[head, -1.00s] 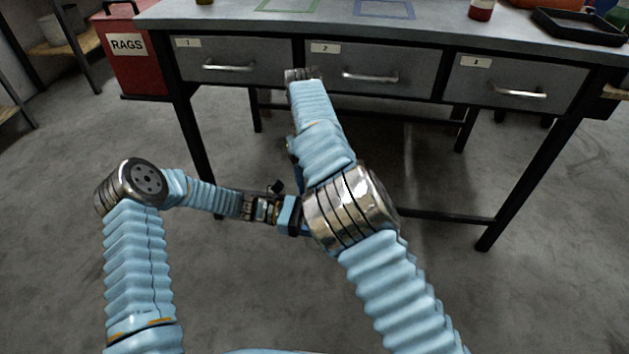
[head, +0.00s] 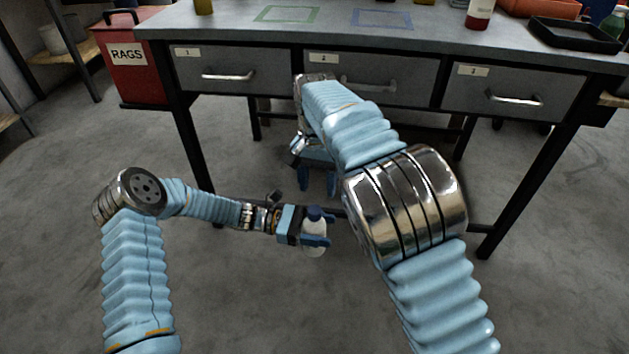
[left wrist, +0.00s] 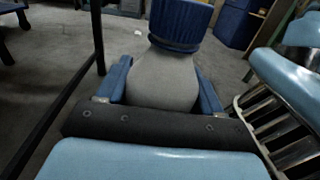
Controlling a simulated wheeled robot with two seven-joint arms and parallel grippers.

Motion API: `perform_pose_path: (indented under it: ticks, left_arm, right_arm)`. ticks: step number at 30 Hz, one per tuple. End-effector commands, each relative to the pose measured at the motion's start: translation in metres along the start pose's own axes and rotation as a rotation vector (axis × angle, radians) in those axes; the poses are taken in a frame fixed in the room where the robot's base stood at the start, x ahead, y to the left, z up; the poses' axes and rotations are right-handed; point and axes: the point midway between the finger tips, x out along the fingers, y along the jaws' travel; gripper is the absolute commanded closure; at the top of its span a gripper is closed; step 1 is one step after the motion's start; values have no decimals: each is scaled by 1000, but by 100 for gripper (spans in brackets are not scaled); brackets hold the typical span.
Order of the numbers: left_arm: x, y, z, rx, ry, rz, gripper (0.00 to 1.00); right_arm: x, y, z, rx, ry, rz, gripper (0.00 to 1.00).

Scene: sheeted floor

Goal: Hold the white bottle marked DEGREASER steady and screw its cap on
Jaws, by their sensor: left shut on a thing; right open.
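The white bottle (head: 313,238) is upright in my left gripper (head: 320,241), whose blue fingers are shut on its sides, above the floor. A dark blue cap (head: 315,213) sits on top of the bottle. In the left wrist view the bottle's rounded shoulder (left wrist: 163,80) is between the fingers, with the ribbed cap (left wrist: 181,24) above it. I cannot tell how tightly the cap is seated, and no DEGREASER marking is readable. My right gripper (head: 317,181) is open and empty, pointing down, beyond and above the bottle in the head view, apart from the cap.
A grey workbench (head: 225,22) with three drawers stands ahead, bearing a red-labelled bottle (head: 480,12) and a black tray (head: 575,36). A red RAGS bin (head: 137,62) stands at its left. My right arm's large elbow is just right of the bottle. Open floor lies around.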

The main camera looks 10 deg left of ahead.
Motion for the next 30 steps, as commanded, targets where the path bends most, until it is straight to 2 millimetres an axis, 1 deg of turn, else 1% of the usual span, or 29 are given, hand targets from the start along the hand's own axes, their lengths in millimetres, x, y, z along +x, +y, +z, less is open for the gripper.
perform_pose_path:
  ticks: [1,3,6,9,12,16,25,28,30]
  left_arm:
    - [0,0,0,0,-1,0,100]
    - [0,0,0,0,-1,0,100]
    - [0,0,0,0,-1,0,100]
    - [0,0,0,0,-1,0,100]
    - [0,0,0,0,-1,0,100]
    - [0,0,0,0,-1,0,100]
    - [0,0,0,0,-1,0,100]
    - [0,0,0,0,-1,0,100]
    - [0,0,0,0,-1,0,100]
  right_arm:
    - [-2,0,2,-142,12,-10,44]
    - [-3,0,4,-347,34,-18,44]
    - [-5,-1,7,-601,64,-23,44]
    - [-7,-2,9,-791,88,-21,44]
    - [-7,-3,10,-912,103,-18,44]
    - [-8,-3,11,-978,112,-16,44]
    - [-7,-3,11,-983,112,-15,44]
    - [-3,-3,10,-983,110,-14,44]
    - [3,-4,10,-983,109,-14,44]
